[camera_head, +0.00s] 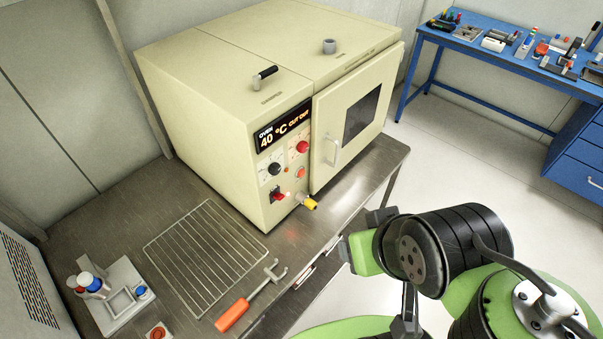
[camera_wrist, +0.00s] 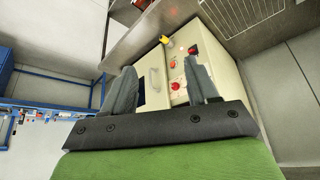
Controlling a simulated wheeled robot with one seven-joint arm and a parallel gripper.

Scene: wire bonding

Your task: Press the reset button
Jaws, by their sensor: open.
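The cream oven (camera_head: 220,105) stands on a steel bench. Its display (camera_head: 284,127) reads "OVEN 40 °C CUT OUT". The panel below carries a large red button (camera_head: 302,147), a black knob (camera_head: 274,168), a smaller orange-red button (camera_head: 300,173) and a red switch (camera_head: 277,195). Labels are too small to read, so I cannot tell which is the reset button. My gripper (camera_head: 359,233) is open and empty, in front of the bench and right of the panel, apart from it. In the wrist view, the panel's red controls (camera_wrist: 173,64) show between and beyond the spread fingers (camera_wrist: 160,66).
A yellow-tipped part (camera_head: 309,203) sticks out low on the oven front. The closed oven door (camera_head: 334,110) has a protruding handle. A wire rack (camera_head: 205,250), orange-handled tool (camera_head: 233,314) and white tray (camera_head: 116,305) lie on the bench. A blue workbench (camera_head: 430,37) stands at back right.

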